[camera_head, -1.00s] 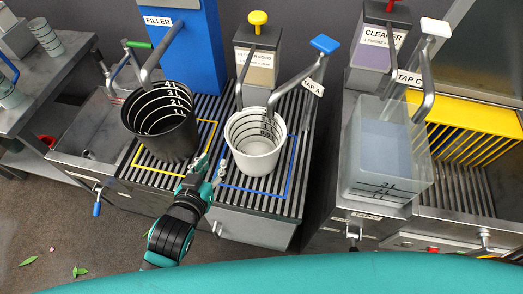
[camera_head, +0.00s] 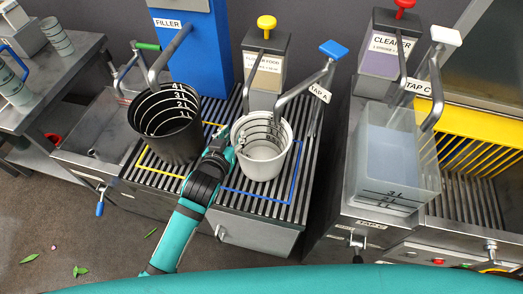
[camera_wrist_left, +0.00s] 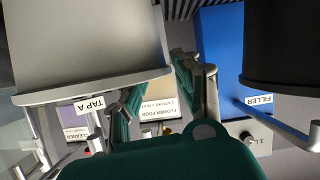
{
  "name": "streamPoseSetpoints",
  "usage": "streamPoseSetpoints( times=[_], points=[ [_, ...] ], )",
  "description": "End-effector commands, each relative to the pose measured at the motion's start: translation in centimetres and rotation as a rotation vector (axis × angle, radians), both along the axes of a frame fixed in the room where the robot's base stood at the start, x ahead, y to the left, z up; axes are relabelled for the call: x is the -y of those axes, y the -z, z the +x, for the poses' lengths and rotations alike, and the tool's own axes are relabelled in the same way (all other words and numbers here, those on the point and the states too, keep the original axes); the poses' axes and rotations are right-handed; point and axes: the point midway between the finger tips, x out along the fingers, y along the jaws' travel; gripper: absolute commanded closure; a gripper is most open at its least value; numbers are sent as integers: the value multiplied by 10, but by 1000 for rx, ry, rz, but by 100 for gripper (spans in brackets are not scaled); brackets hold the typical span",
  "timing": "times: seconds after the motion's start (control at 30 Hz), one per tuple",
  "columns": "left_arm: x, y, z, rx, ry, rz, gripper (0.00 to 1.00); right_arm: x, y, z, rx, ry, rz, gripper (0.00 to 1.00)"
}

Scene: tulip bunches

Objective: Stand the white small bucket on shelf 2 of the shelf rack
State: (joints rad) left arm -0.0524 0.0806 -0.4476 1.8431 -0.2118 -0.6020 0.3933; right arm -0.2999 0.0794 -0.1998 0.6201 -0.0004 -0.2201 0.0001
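The white small bucket (camera_head: 262,166) stands upright on the slatted counter inside a blue outline, under tap A. In the left wrist view, which is upside down, its outer wall (camera_wrist_left: 75,45) fills the upper left. My left gripper (camera_head: 221,143) is at the bucket's left side, near its rim, between it and the black bucket. In the left wrist view its two teal fingers (camera_wrist_left: 160,95) are apart, one close to the bucket's rim and one outside its wall. I cannot tell whether they touch it. My right gripper and the shelf rack are not in view.
The black bucket (camera_head: 172,135) stands close on the left, also in the left wrist view (camera_wrist_left: 290,40). Tap A (camera_head: 300,85) and the flower food dispenser (camera_head: 265,68) rise behind the white bucket. A clear container (camera_head: 390,165) stands at right under tap C.

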Motion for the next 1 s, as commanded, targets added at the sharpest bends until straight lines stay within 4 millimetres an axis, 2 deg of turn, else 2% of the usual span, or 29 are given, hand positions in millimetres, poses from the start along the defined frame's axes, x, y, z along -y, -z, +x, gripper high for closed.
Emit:
streamPoseSetpoints(
  times=[0.1, 0.23, 0.53, 0.8, 1.0],
  points=[
    [4, 6, 19, 2, 1, 1, 68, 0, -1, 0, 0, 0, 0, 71],
    [8, 14, 33, 2, 1, 2, 68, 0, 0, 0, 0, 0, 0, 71],
    [10, 16, 38, 1, 1, 0, 68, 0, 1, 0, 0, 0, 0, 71],
    [10, 16, 38, 1, 0, 1, 100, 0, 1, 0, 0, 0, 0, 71],
    [10, 16, 38, 1, 0, 1, 100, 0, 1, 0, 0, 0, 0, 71]
  ],
)
